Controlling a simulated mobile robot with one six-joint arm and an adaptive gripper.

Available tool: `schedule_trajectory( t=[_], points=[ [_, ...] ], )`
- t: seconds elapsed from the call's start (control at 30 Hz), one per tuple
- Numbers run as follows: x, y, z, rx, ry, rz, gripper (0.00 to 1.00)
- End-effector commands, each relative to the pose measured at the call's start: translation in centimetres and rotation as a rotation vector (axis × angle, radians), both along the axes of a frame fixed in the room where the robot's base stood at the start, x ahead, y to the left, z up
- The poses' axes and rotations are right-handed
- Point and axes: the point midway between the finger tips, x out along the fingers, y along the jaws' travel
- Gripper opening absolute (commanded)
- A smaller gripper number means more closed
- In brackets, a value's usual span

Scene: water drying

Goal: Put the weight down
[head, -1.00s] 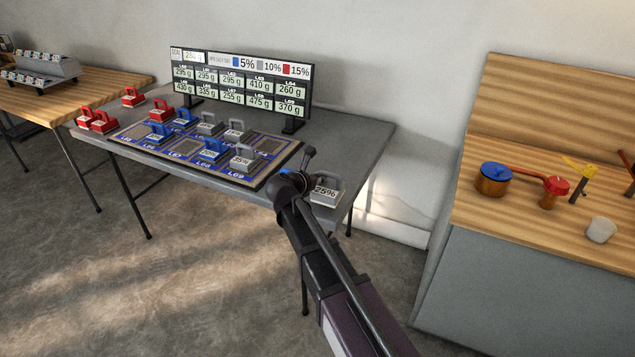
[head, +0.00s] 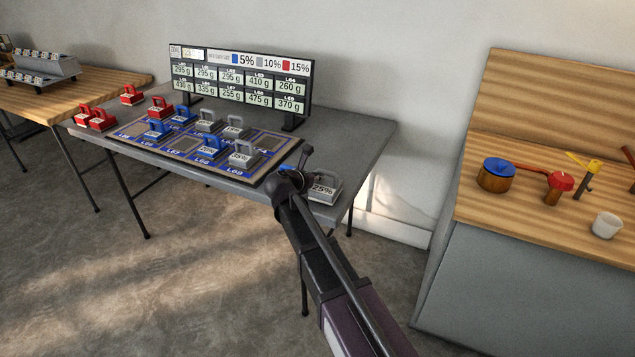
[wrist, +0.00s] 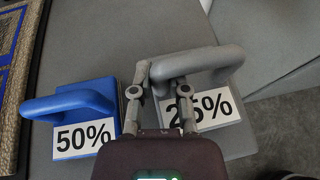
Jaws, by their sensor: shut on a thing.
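A grey weight labelled 25% (head: 323,189) is at the front right corner of the grey table (head: 358,142). It also shows in the wrist view (wrist: 222,108). My gripper (wrist: 164,76) is shut on the left end of its handle. Whether the weight's base touches the table or hangs just above it, I cannot tell. A blue weight labelled 50% (wrist: 80,125) stands on the table just left of my gripper in the wrist view. In the head view my arm mostly hides that blue weight.
A board mat (head: 268,143) with blue-edged squares holds several blue and grey weights. Several red weights (head: 102,120) stand at the table's left. A display of gram readings (head: 240,82) stands behind the mat. A wooden bench (head: 530,150) with pots is at right.

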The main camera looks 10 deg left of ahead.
Motion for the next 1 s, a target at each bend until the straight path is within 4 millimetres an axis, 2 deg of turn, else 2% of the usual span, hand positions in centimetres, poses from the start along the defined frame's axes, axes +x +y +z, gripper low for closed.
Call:
schedule_trajectory(
  t=[0.6,0.63,0.73,1.0],
  points=[
    [0.02,-0.02,-0.82,-0.001,0.0,0.0,0.0],
    [0.0,-0.02,-0.83,0.0,0.0,0.0,0.24],
    [0.0,-0.03,-0.74,0.0,0.0,0.0,0.54],
    [0.0,-0.03,-0.74,0.0,0.0,0.0,0.55]
  ],
)
